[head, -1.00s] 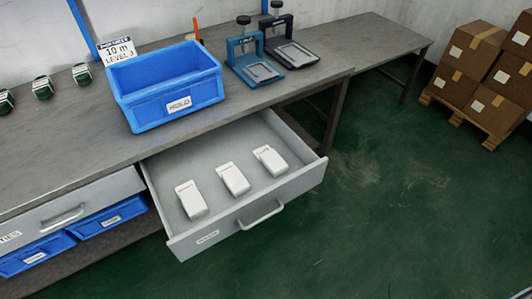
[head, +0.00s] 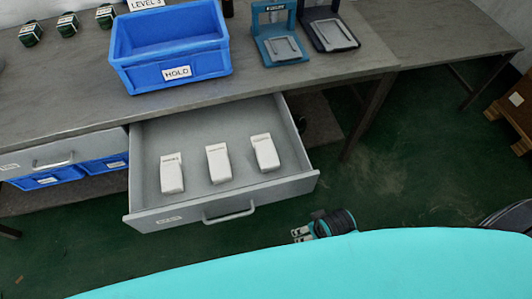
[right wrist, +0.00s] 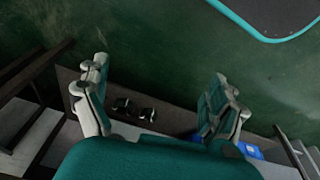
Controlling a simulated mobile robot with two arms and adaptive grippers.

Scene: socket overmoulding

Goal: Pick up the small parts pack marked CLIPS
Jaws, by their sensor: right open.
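Three white packs lie apart in the open grey drawer (head: 148,200): a left pack (head: 172,176), a middle pack (head: 218,166) and a right pack (head: 265,155). Each has small dark print near its far end, too small to read, so I cannot tell which is marked CLIPS. My right gripper (head: 298,235) is outside the drawer, below its front right corner in the head view, apart from the packs. The right wrist view shows its two fingers (right wrist: 160,95) wide apart with nothing between them. My left gripper is not in view.
A blue bin (head: 172,75) marked HOLD stands on the bench (head: 60,105) behind the drawer. The drawer handle (head: 229,213) sticks out in front. Green floor (head: 400,190) is clear at the right.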

